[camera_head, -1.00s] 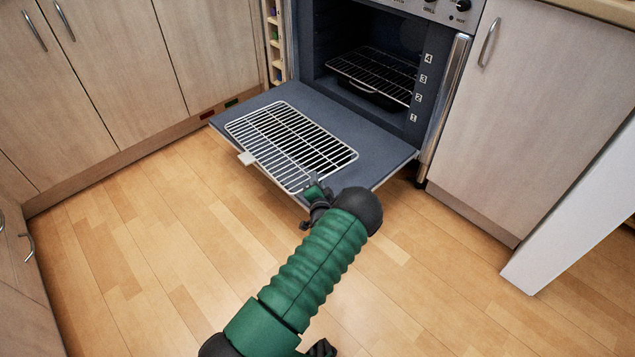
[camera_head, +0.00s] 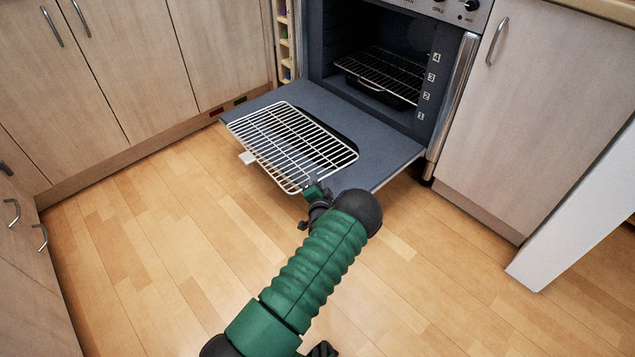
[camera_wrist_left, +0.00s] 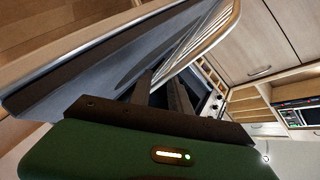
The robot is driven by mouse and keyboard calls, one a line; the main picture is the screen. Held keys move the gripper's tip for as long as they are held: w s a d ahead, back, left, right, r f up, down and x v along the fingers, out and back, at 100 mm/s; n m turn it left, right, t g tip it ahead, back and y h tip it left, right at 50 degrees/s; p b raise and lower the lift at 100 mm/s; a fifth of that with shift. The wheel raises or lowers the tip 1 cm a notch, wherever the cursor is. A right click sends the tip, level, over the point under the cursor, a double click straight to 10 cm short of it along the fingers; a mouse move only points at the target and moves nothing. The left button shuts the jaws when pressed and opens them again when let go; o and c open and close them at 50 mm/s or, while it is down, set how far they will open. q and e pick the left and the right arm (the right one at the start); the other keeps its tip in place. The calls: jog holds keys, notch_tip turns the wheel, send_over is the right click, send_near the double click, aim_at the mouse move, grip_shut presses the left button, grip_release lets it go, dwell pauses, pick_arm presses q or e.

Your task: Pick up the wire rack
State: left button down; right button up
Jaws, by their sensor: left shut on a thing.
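The white wire rack (camera_head: 285,142) is above the lowered oven door (camera_head: 375,150), with a dark shadow on the door beside its right edge. Its left edge reaches past the door's edge. My left gripper (camera_head: 313,192) is shut on the rack's near corner. In the left wrist view, the rack (camera_wrist_left: 195,42) runs up and away from the fingers of my left gripper (camera_wrist_left: 163,90); the exact contact is hard to see there.
The open oven holds another rack (camera_head: 385,68) with a dark pan beneath it. Cabinets (camera_head: 545,110) stand on both sides. The wooden floor (camera_head: 440,280) in front is clear. A white panel (camera_head: 580,215) stands at the right.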

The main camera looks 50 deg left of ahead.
pick_arm(q)
jog(key=c, duration=1.1)
grip_release()
jog(key=shift+c, duration=0.2)
